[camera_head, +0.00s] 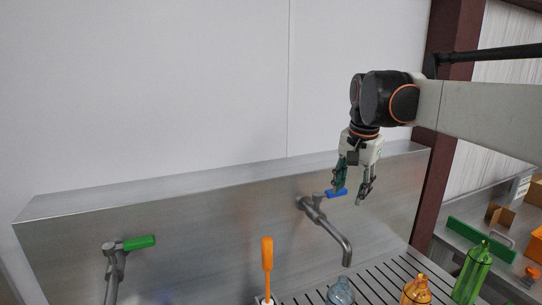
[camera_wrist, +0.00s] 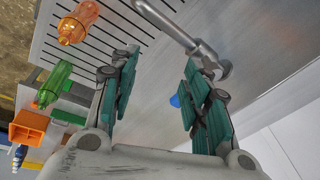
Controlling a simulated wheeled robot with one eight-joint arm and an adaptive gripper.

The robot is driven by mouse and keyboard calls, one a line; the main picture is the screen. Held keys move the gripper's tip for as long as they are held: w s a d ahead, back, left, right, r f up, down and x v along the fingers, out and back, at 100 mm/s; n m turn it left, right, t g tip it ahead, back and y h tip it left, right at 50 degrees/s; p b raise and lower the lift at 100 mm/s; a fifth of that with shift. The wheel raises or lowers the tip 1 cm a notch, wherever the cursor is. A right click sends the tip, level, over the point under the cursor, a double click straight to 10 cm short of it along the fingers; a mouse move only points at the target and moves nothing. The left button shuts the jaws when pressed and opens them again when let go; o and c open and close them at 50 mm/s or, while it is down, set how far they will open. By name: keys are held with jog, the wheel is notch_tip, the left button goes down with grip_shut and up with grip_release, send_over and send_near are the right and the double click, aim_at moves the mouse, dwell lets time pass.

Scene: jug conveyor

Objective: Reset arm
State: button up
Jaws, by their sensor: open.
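My gripper (camera_head: 352,194) is open and empty, pointing down in front of the steel back panel in the head view. One finger overlaps the blue tap handle (camera_head: 338,193); I cannot tell whether they touch. The steel spout (camera_head: 328,232) of that tap reaches down and right below the gripper. In the wrist view my gripper (camera_wrist: 162,68) has its two green-padded fingers spread wide. A bit of the blue handle (camera_wrist: 175,100) shows beside the right finger, which partly hides it. The spout also shows at the top of the wrist view (camera_wrist: 168,24).
A green-handled tap (camera_head: 138,242) is at left. An orange-handled tool (camera_head: 267,255) stands upright near the front. A clear bluish jug (camera_head: 341,291), an orange jug (camera_head: 416,291) and a green jug (camera_head: 471,272) stand by the slatted drain. A shelf with boxes is at right.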

jog(key=s+f+n+t+b, duration=0.4)
jog(key=s+f+n+b, duration=0.4)
jog(key=s+f+b, duration=0.7)
jog(key=s+f, duration=1.2)
jog(key=f, duration=0.3)
jog(key=shift+f+t+b, duration=0.3)
jog(key=shift+f+b, duration=0.05)
